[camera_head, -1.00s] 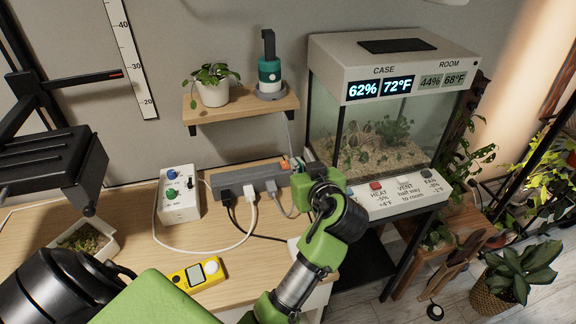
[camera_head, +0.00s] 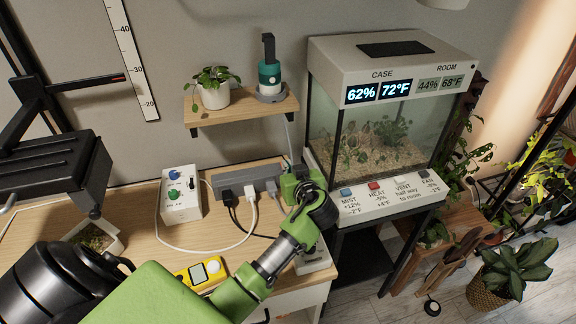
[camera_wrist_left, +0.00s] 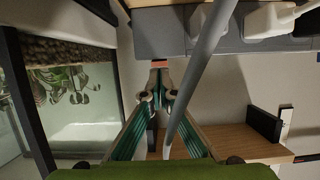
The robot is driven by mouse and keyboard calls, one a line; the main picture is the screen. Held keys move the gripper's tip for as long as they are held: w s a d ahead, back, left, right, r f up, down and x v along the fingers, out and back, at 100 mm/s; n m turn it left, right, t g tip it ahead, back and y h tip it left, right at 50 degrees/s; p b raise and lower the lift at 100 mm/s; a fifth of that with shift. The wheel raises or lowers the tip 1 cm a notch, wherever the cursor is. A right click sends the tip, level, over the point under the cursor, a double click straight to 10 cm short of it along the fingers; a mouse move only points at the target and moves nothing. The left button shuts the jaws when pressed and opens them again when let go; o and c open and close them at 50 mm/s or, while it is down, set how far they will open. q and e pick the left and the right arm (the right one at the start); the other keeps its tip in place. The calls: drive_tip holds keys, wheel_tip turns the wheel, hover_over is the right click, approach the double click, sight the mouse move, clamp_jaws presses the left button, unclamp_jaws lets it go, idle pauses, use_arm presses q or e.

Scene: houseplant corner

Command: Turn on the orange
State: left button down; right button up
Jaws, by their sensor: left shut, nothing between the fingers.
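A grey power strip (camera_head: 245,182) lies at the back of the wooden table with several plugs in it. In the head view its right end is hidden behind my left wrist. In the left wrist view the strip (camera_wrist_left: 158,32) runs along the top, and a small orange piece, apparently the orange switch (camera_wrist_left: 160,64), shows at its edge. My left gripper (camera_wrist_left: 158,98) is shut and empty, its fingertips just short of the orange piece in that picture. I cannot tell whether they touch it. A grey cable crosses in front of the right finger. The switch's on or off state cannot be read.
A control box with knobs (camera_head: 180,196) and a yellow meter (camera_head: 203,272) are on the table. A shelf (camera_head: 240,107) holds a potted plant and a teal bottle-like device. The glass case (camera_head: 372,130) with labelled buttons stands close right of my left wrist.

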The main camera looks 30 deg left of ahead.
use_arm(q)
drive_tip(key=shift+s+d+f+b, duration=0.1)
drive_tip(key=shift+f+b, duration=0.65)
drive_tip(key=shift+b, duration=0.2)
drive_tip(key=shift+r+p, duration=0.35)
drive_tip(key=shift+r, duration=0.15)
drive_tip(key=shift+r+p, duration=0.6)
drive_tip(key=shift+r, duration=0.15)
